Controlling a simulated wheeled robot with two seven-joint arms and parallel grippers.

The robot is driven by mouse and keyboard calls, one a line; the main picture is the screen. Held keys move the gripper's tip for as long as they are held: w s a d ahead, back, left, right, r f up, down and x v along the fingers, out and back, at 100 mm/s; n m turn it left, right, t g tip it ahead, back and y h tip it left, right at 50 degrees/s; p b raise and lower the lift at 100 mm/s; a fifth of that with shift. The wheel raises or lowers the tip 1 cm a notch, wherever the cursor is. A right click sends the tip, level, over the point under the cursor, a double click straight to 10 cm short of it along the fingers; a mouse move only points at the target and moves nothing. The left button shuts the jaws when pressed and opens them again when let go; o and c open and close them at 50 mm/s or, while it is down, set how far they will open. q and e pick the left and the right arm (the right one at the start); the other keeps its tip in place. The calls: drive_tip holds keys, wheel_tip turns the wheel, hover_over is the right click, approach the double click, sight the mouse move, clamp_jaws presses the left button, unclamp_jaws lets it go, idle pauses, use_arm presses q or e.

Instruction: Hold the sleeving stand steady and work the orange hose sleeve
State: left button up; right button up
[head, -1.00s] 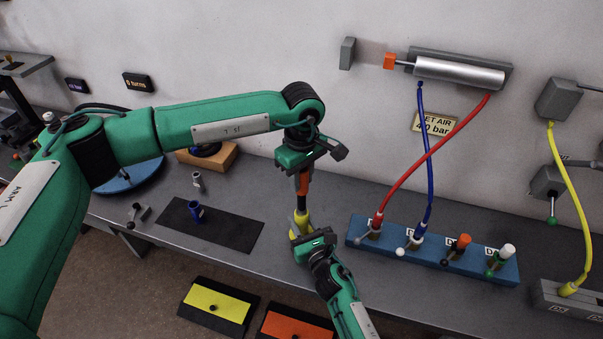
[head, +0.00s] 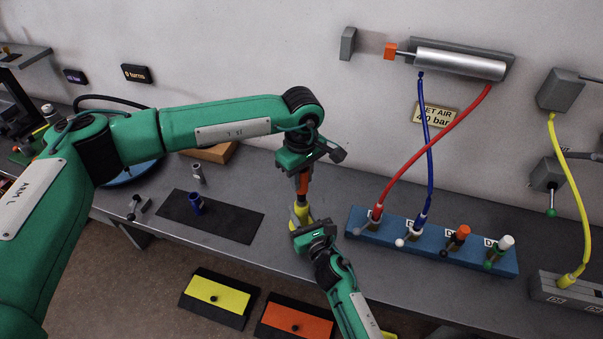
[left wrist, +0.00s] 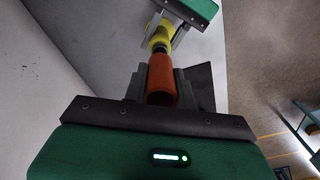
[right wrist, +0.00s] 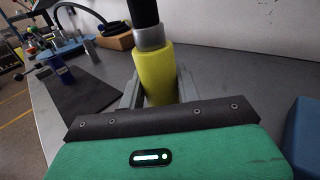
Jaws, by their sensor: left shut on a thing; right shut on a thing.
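The orange hose sleeve (head: 303,184) sits on an upright part above the workbench. My left gripper (head: 302,170) is shut on it from above; the sleeve also shows in the left wrist view (left wrist: 161,80). Below it is the yellow body of the sleeving stand (head: 300,213). My right gripper (head: 311,234) is shut on this yellow body from the front. In the right wrist view the yellow body (right wrist: 155,72) stands between the fingers, with a silver collar (right wrist: 149,38) and a black length above it. The stand's foot is hidden behind my right gripper.
A blue manifold block (head: 350,235) with several ports stands on the right, with red (head: 438,141) and blue (head: 430,160) hoses running up to a silver cylinder (head: 460,63). A black mat (head: 235,225) with a blue cup (head: 196,204) lies left. Bench between is clear.

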sight(302, 187)
use_arm(q)
drive_tip(key=shift+f, duration=1.8)
drive_tip(key=o, duration=1)
drive_tip(key=shift+o, duration=0.2)
wheel_tip(302, 187, up, 12)
use_arm(e)
drive_tip(key=o, duration=1.2)
